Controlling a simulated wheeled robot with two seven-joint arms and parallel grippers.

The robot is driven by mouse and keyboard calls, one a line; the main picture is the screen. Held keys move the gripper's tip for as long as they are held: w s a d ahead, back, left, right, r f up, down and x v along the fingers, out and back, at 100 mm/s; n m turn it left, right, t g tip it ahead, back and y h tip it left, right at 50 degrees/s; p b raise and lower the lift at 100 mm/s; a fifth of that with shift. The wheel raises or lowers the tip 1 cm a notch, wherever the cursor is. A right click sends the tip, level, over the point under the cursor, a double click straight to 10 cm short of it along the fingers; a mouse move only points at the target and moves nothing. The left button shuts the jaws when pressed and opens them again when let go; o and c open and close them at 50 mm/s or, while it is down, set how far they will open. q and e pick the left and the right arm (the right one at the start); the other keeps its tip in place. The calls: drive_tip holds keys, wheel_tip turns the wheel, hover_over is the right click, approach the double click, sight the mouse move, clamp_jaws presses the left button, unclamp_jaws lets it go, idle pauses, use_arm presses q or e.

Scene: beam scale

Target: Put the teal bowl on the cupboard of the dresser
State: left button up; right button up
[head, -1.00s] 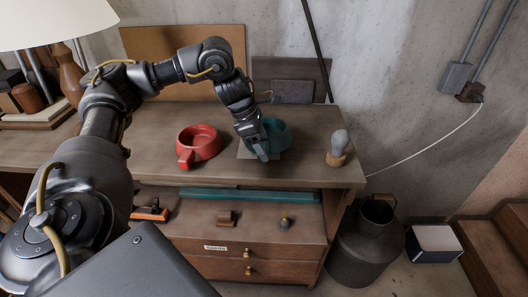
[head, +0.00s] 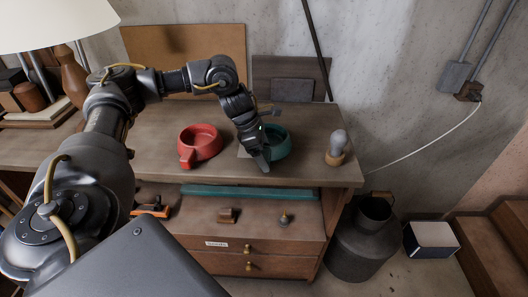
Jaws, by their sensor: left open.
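The teal bowl (head: 281,142) sits on the dresser top, right of the red bowl, at the right side of my left gripper. My left gripper (head: 262,163) points down at the bowl's left front edge and hides part of it. Its jaws are open; whether a finger touches the rim I cannot tell. The dresser (head: 320,174) has an open shelf space below its top, with drawers (head: 215,262) under it. My right gripper is not in view.
A red bowl with a handle (head: 199,143) stands left of the gripper. A bulb-like object on a wooden base (head: 337,148) stands at the right end. Small items, including an orange tool (head: 152,210), lie on the lower shelf. A dark milk can (head: 366,235) stands right of the dresser.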

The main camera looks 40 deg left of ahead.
use_arm(q)
drive_tip(key=shift+d+f, duration=0.1)
drive_tip(key=b+v, duration=0.3)
drive_tip(key=shift+s+r, duration=0.1)
drive_tip(key=shift+r, duration=0.25)
drive_tip(key=p+v, duration=0.1)
drive_tip(key=v, duration=0.6)
drive_tip(key=shift+s+p, duration=0.2)
drive_tip(key=shift+p, duration=0.1)
